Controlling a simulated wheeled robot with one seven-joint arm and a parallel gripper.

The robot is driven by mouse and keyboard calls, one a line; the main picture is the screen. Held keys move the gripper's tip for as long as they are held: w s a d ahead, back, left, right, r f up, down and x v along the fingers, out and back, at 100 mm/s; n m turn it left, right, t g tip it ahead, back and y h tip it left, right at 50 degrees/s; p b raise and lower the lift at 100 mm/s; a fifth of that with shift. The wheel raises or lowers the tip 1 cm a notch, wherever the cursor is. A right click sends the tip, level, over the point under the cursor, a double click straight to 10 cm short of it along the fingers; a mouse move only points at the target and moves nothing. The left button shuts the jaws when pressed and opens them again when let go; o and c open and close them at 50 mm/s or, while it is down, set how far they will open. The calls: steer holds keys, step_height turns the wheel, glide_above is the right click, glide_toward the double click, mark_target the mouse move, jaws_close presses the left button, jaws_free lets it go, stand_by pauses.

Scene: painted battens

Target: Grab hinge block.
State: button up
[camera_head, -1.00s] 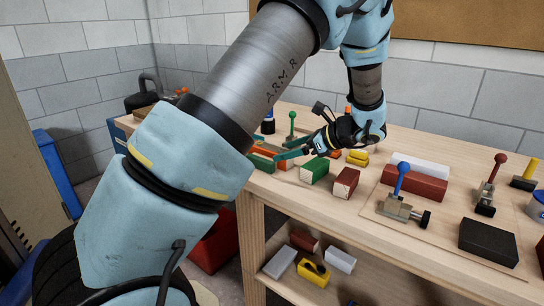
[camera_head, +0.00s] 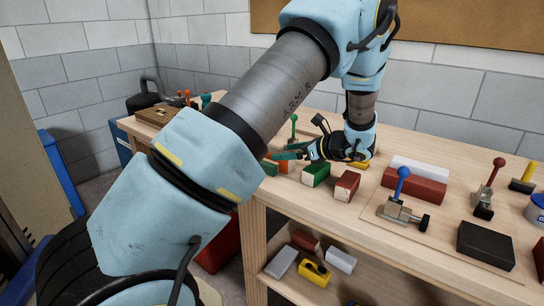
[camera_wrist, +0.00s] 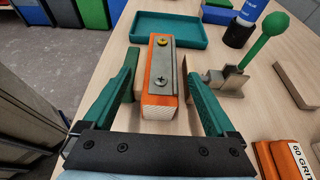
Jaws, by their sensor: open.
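The hinge block (camera_wrist: 153,82) is orange with a grey metal plate and two screws on top and a pale end face. It lies lengthwise in the middle of the wrist view. My gripper (camera_wrist: 159,76) is open, its green fingers to the left and right of the block, with a visible gap on each side. I cannot tell exactly how high the fingertips are above the bench. In the head view my gripper (camera_head: 283,156) is low over the bench, and only a little of the orange block (camera_head: 284,166) shows beneath it.
A green tray (camera_wrist: 137,31) lies just beyond the block. A green-knobbed clamp (camera_wrist: 236,80) and a dark bottle (camera_wrist: 236,36) stand to the right. An orange sanding block (camera_wrist: 282,158) is at lower right. A green block (camera_head: 316,174) and a red block (camera_head: 346,186) sit near the bench's front edge.

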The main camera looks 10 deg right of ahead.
steer(key=p+x, duration=0.1)
steer(key=x, duration=0.1)
steer(key=shift+w+a, duration=0.25)
steer(key=shift+w, duration=0.05)
steer(key=shift+w+a+f, duration=0.2)
steer(key=shift+w+f, duration=0.05)
steer(key=shift+w, duration=0.05)
steer(key=shift+c, duration=0.3)
jaws_close()
